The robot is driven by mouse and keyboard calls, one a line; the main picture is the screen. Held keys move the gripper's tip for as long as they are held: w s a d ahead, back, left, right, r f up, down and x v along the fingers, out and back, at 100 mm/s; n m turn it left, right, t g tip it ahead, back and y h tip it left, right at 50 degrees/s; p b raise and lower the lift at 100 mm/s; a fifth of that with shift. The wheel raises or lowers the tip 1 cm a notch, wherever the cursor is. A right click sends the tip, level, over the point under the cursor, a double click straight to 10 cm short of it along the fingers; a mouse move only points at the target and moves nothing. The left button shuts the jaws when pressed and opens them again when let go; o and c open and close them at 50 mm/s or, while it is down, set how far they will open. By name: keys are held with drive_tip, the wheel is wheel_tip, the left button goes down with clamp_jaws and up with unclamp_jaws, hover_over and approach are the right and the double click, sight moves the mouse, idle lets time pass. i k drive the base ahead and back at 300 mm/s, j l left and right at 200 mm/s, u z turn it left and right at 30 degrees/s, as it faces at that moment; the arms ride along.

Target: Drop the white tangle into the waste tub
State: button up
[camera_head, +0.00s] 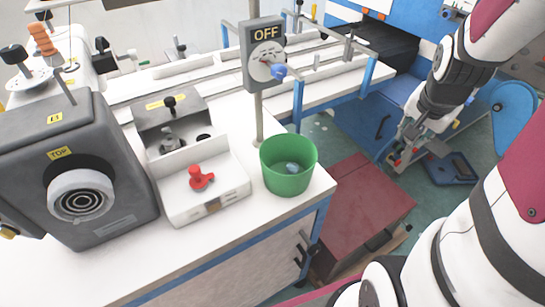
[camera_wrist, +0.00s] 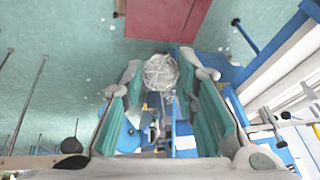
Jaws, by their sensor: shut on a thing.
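The green round tub (camera_head: 287,182) stands on the white bench top near its right corner, with a small pale grey-blue lump (camera_head: 292,168) inside. My gripper (camera_head: 392,157) is at the right in the head view, past the bench edge and over the floor, apart from the tub. In the wrist view its two teal-padded fingers (camera_wrist: 160,80) are shut on the white tangle (camera_wrist: 160,71), a roundish wad of thread at the fingertips. I cannot make out the tangle in the head view.
A post with an OFF dial (camera_head: 265,58) rises just behind the tub. A white box with a red knob (camera_head: 201,178) stands left of it, beside a grey machine (camera_head: 90,160). A dark red box (camera_head: 360,205) sits on the floor between bench and gripper.

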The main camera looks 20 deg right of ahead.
sight(278, 186)
drive_tip(key=j+z, duration=0.1)
drive_tip(key=j, duration=0.55)
drive_tip(key=k+j+z, duration=0.15)
drive_tip(key=j, duration=0.55)
drive_tip(key=i, duration=0.05)
